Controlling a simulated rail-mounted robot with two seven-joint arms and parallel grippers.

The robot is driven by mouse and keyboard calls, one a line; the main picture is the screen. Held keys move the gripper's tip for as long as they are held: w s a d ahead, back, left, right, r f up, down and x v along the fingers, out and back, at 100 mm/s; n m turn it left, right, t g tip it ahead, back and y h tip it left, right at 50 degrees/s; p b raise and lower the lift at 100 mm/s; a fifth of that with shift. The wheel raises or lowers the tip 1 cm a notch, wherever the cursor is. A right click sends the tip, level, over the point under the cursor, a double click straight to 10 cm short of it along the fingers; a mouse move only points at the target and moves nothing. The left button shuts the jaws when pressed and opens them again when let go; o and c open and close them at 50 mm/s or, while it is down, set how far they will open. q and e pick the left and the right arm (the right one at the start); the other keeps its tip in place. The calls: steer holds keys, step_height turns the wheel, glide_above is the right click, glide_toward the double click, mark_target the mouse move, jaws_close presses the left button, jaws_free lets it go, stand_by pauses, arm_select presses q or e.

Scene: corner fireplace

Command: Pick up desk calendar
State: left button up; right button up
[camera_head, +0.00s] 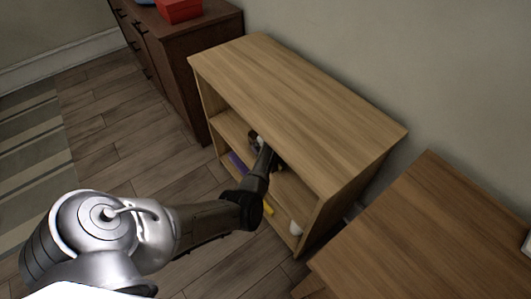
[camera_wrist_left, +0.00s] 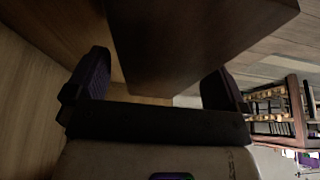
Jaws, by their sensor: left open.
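My left gripper (camera_head: 267,155) reaches into the open front of a light wooden shelf unit (camera_head: 300,90), below its top board. In the left wrist view the left gripper (camera_wrist_left: 157,67) is open, with its two dark fingers wide apart. A broad brown slab (camera_wrist_left: 190,45) fills the space ahead between the fingers; I cannot tell whether it is a shelf board or something else, or whether the fingers touch it. I cannot make out a desk calendar for certain in either view. The top board and my arm hide much of the shelf's inside. My right gripper is not in view.
In the shelf lie a purple item (camera_head: 237,162), a yellow item (camera_head: 268,208) and a white rounded item (camera_head: 296,228). A dark cabinet (camera_head: 180,60) with a red box (camera_head: 180,10) stands beyond, and a brown table (camera_head: 430,240) at right. The floor in front is clear.

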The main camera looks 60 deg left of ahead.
arm_select(q)
steer(key=shift+f, duration=0.6)
steer(key=shift+a, duration=0.1)
steer(key=shift+c, duration=0.4)
steer(key=c, duration=1)
